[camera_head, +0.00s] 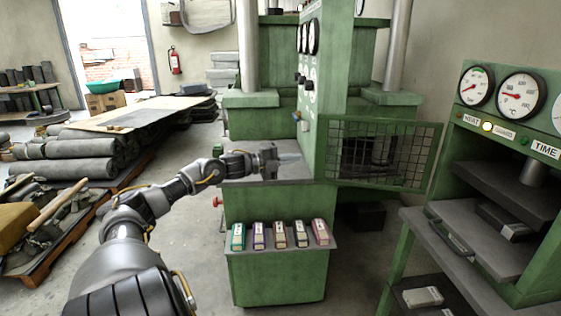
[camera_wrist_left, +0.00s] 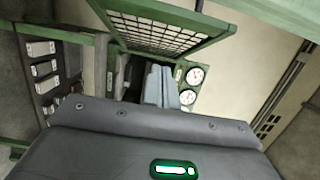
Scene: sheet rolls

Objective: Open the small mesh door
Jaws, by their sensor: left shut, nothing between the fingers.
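The small mesh door (camera_head: 382,154) is a green frame with a wire grid. It spans from the green gauge column to the right, across the front of the press opening, its right edge standing clear near the right-hand machine. In the left wrist view the mesh door (camera_wrist_left: 165,32) crosses the top, beyond the fingers. My left gripper (camera_head: 293,158) is shut and empty, left of the column and over the grey bench top, apart from the door. Its pale fingers (camera_wrist_left: 161,86) show together in the wrist view. My right gripper is not in view.
The green gauge column (camera_head: 313,100) stands between my left gripper and the door. Several small coloured blocks (camera_head: 281,235) lie on the bench's front ledge. A green machine with dials (camera_head: 480,150) stands at right. Dark sheet rolls (camera_head: 75,158) lie at left.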

